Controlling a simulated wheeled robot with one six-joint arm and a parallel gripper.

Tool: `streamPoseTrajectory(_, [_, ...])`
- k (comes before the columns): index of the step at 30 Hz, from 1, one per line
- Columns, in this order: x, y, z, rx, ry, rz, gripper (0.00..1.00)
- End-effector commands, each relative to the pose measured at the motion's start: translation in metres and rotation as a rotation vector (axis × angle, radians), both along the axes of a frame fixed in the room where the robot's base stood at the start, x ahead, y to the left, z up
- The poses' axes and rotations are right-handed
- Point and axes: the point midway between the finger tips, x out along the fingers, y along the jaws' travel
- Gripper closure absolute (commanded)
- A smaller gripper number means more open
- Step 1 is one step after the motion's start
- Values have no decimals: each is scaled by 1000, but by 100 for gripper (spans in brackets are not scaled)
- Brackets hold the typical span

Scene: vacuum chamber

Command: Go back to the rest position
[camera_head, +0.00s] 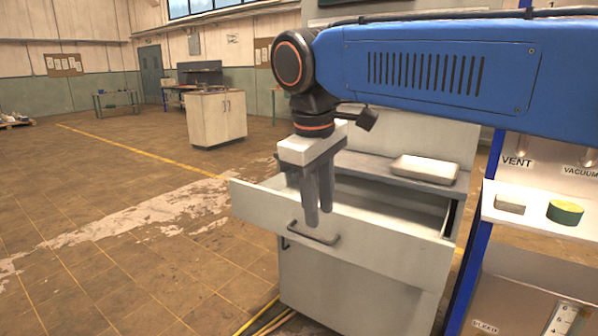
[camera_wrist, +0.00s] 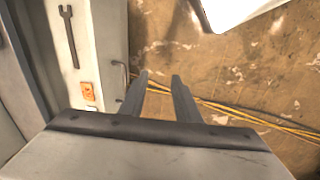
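My gripper (camera_head: 318,215) hangs fingers-down by the front of the open drawer (camera_head: 380,236), close to its dark handle (camera_head: 313,234) in the head view. Whether it touches the drawer cannot be told. In the wrist view, the two fingers of my gripper (camera_wrist: 160,75) are apart with nothing between them. My blue arm reaches in from the right. The drawer is pulled out of a pale cabinet (camera_head: 350,295).
A white box-like item (camera_head: 424,169) lies on the cabinet top. A shelf at right holds a green round item (camera_head: 565,212) and a small pale block (camera_head: 510,203). Yellow cables (camera_head: 262,318) lie on the floor. The floor at left is open, with another cabinet (camera_head: 217,117) farther back.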

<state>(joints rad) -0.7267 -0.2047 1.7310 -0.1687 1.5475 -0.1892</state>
Motion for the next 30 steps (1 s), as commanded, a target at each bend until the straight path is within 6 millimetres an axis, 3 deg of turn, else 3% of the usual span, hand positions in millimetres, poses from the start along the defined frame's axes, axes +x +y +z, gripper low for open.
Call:
streamPoseTrajectory(8, [-4,-45,-20,44,-21,-100,71])
streamPoseTrajectory(13, [-13,-87,-42,89,-45,-203,71])
streamPoseTrajectory(21, [-45,-162,-97,178,-107,-423,71])
streamPoseTrajectory(30, [-92,-223,-168,270,-193,-672,71])
